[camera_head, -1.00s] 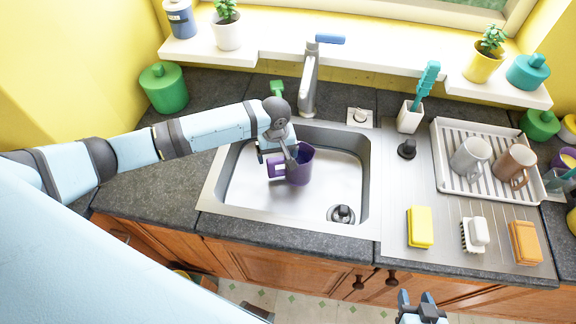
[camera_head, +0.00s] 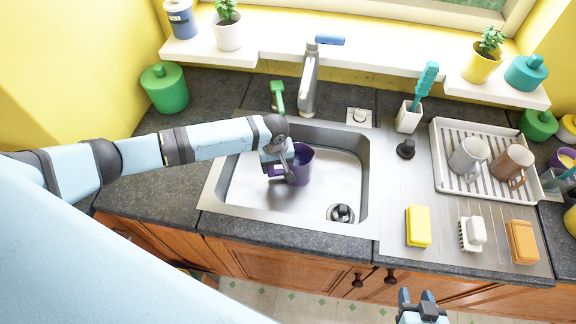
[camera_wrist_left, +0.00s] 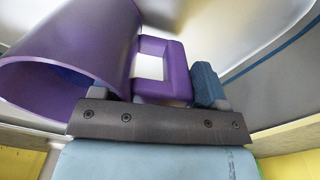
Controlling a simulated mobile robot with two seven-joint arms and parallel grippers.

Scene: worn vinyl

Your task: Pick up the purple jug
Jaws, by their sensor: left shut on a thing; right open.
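The purple jug (camera_head: 302,168) is upright in the sink basin, toward its left half. My left gripper (camera_head: 286,165) is at the jug's left side, shut on it. In the left wrist view the jug (camera_wrist_left: 75,50) fills the upper left, its open rim facing the lower left, and its square handle (camera_wrist_left: 176,70) lies between my left gripper's fingers (camera_wrist_left: 155,95). The head view does not clearly show whether the jug touches the basin floor. My right gripper (camera_head: 418,300) is open and empty at the bottom, in front of the counter.
The sink basin (camera_head: 330,190) has a drain plug (camera_head: 341,213) at its front right. A tap (camera_head: 309,80) stands behind it. A yellow sponge (camera_head: 418,226), brush (camera_head: 472,234) and orange sponge (camera_head: 522,242) lie on the drainboard, in front of a dish rack (camera_head: 446,185) with mugs.

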